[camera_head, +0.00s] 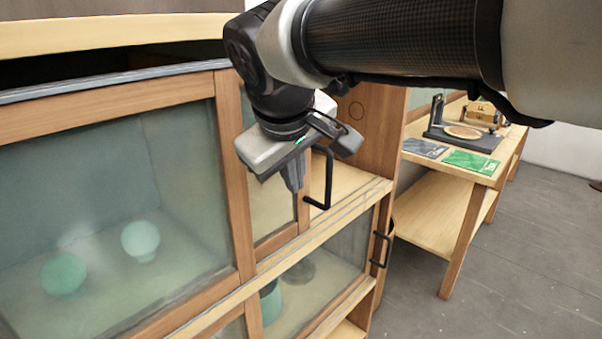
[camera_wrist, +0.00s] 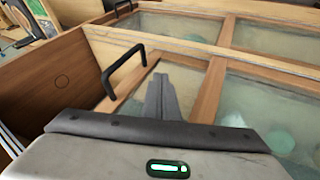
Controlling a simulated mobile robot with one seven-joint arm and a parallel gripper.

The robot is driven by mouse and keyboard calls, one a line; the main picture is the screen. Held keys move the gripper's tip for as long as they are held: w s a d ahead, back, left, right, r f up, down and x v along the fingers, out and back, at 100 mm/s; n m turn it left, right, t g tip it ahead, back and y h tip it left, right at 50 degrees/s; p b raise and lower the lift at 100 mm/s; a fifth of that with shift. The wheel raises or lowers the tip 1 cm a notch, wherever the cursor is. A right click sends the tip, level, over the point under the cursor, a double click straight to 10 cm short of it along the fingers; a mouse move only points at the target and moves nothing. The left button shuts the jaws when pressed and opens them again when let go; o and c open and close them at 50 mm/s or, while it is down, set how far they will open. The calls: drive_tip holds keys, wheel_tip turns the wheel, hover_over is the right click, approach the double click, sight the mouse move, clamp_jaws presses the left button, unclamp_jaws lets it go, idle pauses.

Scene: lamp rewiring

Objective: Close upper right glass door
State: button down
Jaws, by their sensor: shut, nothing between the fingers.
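The upper right glass door (camera_head: 268,205) has a wooden frame and stands slid leftward, partly behind the upper left glass door (camera_head: 110,200). An open gap lies between its right stile and the cabinet's right side panel. Its black bar handle (camera_head: 327,180) is on that stile; the handle also shows in the wrist view (camera_wrist: 125,68). My gripper (camera_head: 296,186) is shut and empty, pointing down in front of the door, just left of the handle. In the wrist view its fingers (camera_wrist: 163,95) are over the door, apart from the handle in the picture; contact cannot be told.
A lower glass door with a black handle (camera_head: 381,249) is below the shelf edge. Round green globes (camera_head: 140,240) sit behind the upper left glass. A wooden workbench (camera_head: 455,235) with a green mat (camera_head: 471,161) stands at right. Grey floor (camera_head: 530,260) is clear.

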drive_tip(key=w+d+r+x, duration=0.1)
drive_tip(key=d+x, duration=0.1)
drive_tip(key=x, duration=1)
drive_tip(key=shift+d, duration=0.25)
drive_tip(key=shift+w, duration=0.2)
